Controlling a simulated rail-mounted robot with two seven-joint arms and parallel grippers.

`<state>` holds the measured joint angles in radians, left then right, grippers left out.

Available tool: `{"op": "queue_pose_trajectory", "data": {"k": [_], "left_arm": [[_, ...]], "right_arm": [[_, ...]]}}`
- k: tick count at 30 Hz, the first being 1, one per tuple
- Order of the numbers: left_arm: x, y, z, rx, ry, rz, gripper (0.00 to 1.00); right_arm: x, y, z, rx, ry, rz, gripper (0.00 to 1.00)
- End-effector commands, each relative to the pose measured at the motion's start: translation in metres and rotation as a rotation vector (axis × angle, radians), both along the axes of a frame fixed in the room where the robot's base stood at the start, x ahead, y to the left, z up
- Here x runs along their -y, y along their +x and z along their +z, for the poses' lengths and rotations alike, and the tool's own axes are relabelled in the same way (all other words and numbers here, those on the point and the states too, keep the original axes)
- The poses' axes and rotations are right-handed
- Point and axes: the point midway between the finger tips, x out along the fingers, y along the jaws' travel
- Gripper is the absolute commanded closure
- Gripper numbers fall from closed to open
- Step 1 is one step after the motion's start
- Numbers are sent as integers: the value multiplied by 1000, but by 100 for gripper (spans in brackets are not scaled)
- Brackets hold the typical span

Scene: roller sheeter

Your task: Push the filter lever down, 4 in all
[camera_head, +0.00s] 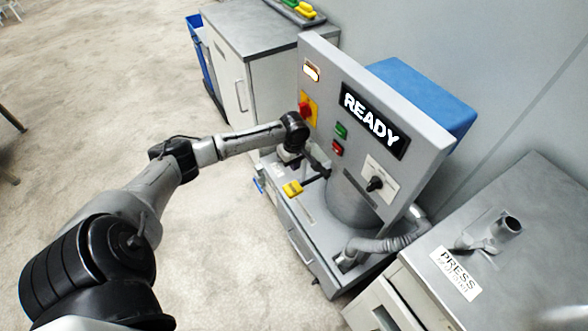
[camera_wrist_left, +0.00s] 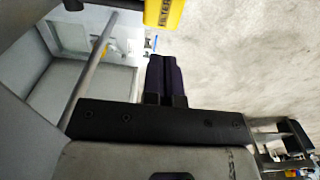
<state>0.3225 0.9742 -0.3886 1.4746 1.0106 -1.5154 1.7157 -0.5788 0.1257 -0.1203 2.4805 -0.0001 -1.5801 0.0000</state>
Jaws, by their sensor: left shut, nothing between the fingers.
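The filter lever has a yellow grip (camera_head: 292,188) low on the front of the grey machine in the head view. It also shows in the left wrist view as a yellow block (camera_wrist_left: 163,13) with partly cut-off lettering, at the top edge. I cannot tell contact. My right gripper is not in view.
The upright panel has a READY display (camera_head: 371,120), a red knob (camera_head: 305,109), green and red buttons and a black dial (camera_head: 375,183). A grey hose (camera_head: 385,244) runs at the lower right. A PRESS bench (camera_head: 530,210) stands right. The floor at left is open.

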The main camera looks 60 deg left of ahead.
Motion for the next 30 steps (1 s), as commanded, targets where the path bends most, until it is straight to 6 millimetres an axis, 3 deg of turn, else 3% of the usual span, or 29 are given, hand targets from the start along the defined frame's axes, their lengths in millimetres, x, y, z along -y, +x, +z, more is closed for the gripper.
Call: {"op": "queue_pose_trajectory", "data": {"k": [1,6,15,21,30], "left_arm": [[1,-1,-14,-3,-1,0,100],[1,0,-48,-2,-2,0,100],[1,0,-97,-1,-1,-1,100],[1,0,-115,-1,0,-1,100],[0,0,-121,0,0,-1,100]], "right_arm": [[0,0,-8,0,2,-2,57],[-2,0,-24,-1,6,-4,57],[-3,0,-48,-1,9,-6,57],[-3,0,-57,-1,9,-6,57],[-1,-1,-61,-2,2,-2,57]]}}
